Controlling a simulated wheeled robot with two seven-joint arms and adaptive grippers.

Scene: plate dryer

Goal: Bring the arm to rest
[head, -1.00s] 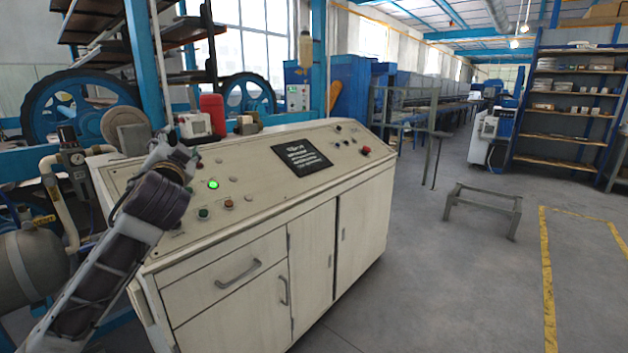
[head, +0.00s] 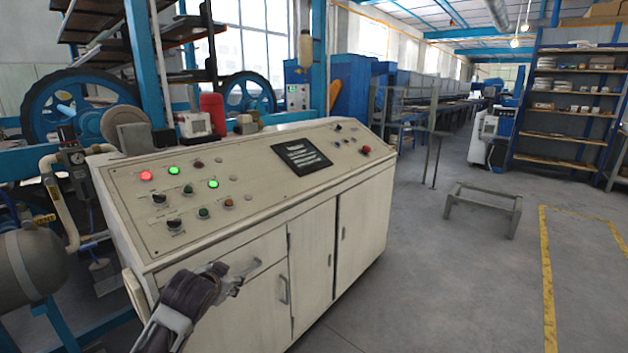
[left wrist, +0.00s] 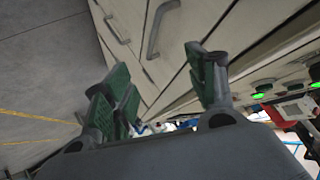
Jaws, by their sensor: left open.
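My left gripper (head: 248,274) is in front of the upper drawer of the cream control cabinet (head: 262,255), below the sloping panel and clear of its buttons. In the left wrist view its green-padded fingers (left wrist: 163,88) stand apart with nothing between them. On the panel, a red light (head: 146,176) and two green lights, one upper (head: 174,170) and one lower (head: 213,183), are lit. My right gripper is not in view.
Drawer and door handles (head: 238,274) stick out of the cabinet front close to my left gripper. A grey tank (head: 30,262) and pipes stand at the left. A low metal stand (head: 484,203) is on the floor at the right. Open floor lies right of the cabinet.

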